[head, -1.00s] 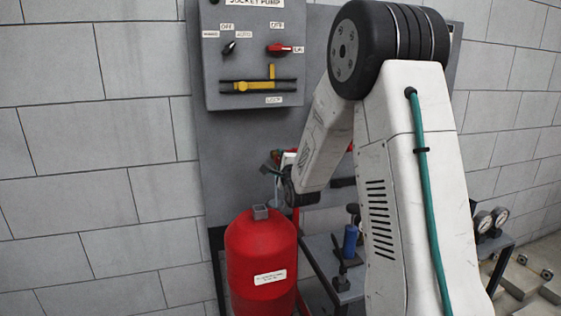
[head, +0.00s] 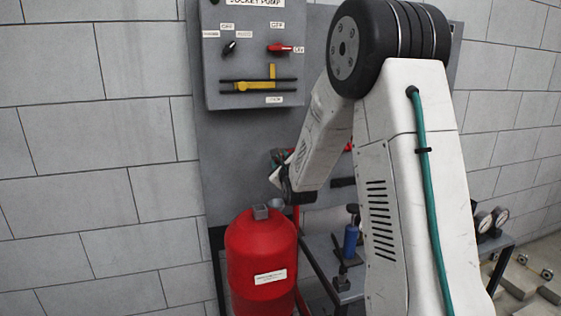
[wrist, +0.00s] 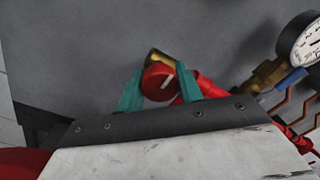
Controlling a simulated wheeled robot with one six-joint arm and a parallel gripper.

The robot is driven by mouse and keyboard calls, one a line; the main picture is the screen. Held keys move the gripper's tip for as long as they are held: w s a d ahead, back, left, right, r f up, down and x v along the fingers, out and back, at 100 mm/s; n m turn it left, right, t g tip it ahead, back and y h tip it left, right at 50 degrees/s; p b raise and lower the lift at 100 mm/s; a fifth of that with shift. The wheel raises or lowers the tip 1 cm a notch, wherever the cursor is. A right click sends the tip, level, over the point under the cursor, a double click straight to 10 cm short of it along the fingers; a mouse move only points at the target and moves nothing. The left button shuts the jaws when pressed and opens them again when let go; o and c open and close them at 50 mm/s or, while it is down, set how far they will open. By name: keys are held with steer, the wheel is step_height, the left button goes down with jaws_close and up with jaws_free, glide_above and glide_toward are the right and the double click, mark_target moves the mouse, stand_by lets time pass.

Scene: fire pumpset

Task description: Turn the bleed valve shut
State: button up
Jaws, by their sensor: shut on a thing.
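The bleed valve's round red knob (wrist: 158,82) has a pale line on its face and sits on a brass body (wrist: 160,56) in the wrist view. My gripper (wrist: 160,88) has its two teal fingers on either side of the knob, shut on it. The pale line runs diagonally, up to the right. In the head view my gripper (head: 278,158) is at the grey panel above the red tank, mostly hidden by my wrist. The knob cannot be made out there.
A red tank (head: 262,250) stands just below my gripper. A grey control box (head: 253,60) with switches hangs above. A gauge (wrist: 303,40) with brass and blue fittings is right of the knob, beside red piping (wrist: 205,88). A bench with a blue item (head: 350,240) stands to the right.

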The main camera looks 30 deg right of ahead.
stand_by(0.4)
steer(key=o, duration=1)
steer(key=v, duration=0.7)
steer(key=shift+s+a, duration=0.1)
steer(key=shift+s, duration=0.3)
